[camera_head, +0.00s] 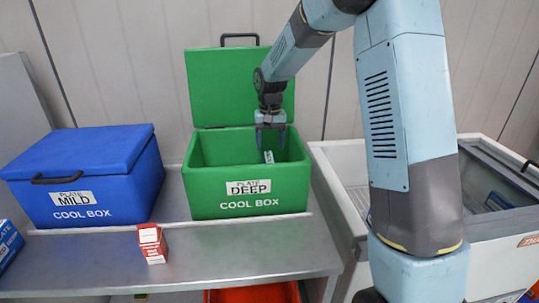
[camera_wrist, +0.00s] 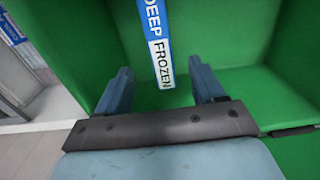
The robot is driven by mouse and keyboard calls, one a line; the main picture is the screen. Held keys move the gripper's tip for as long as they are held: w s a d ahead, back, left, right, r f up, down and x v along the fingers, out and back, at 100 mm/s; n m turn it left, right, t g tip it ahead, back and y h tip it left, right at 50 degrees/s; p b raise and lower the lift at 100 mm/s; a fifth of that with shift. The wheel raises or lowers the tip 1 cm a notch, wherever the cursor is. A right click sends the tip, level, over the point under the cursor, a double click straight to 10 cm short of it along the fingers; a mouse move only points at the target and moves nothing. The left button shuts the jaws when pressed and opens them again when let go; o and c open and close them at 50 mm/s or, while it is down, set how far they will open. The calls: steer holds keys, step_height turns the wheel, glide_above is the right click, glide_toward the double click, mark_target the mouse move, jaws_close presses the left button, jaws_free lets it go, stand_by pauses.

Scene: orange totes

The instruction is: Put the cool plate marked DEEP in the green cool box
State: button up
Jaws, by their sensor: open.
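The green cool box (camera_head: 250,190) stands on the metal bench with its lid (camera_head: 240,88) raised; its front label reads PLATE DEEP. A cool plate (camera_head: 269,156), blue and white, is inside the box, mostly hidden by the front wall. In the wrist view its narrow edge (camera_wrist: 158,42) reads DEEP FROZEN, with green walls around it. My gripper (camera_head: 270,148) points down into the box mouth, above the plate. In the wrist view its fingers (camera_wrist: 161,85) are spread apart, with the lower end of the plate's edge showing in the gap; nothing is gripped.
A closed blue cool box (camera_head: 105,200) labelled PLATE MILD stands on the left. A small red and white carton (camera_head: 152,243) sits near the bench's front edge. A blue carton (camera_head: 8,245) is at the far left. A white chest freezer (camera_head: 510,255) stands right. The bench (camera_head: 230,255) front is mostly clear.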

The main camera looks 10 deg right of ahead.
steer(key=shift+r, duration=0.75)
steer(key=s+d+r+t, duration=0.1)
steer(key=s+d+r, duration=0.4)
steer(key=s+r, duration=0.3)
steer(key=s+d+r+t, duration=0.2)
steer(key=s+d+r, duration=0.2)
steer(key=s+r, duration=0.4)
steer(key=s+d+t, duration=0.1)
steer(key=s+d, duration=0.1)
steer(key=s, duration=0.7)
steer(key=s+d+t, duration=0.1)
steer(key=s+d, duration=0.2)
steer(key=s, duration=0.7)
steer(key=shift+s+f+t, duration=0.15)
steer(key=shift+s+t, duration=0.1)
steer(key=shift+t, duration=0.05)
steer(key=shift+c, duration=0.2)
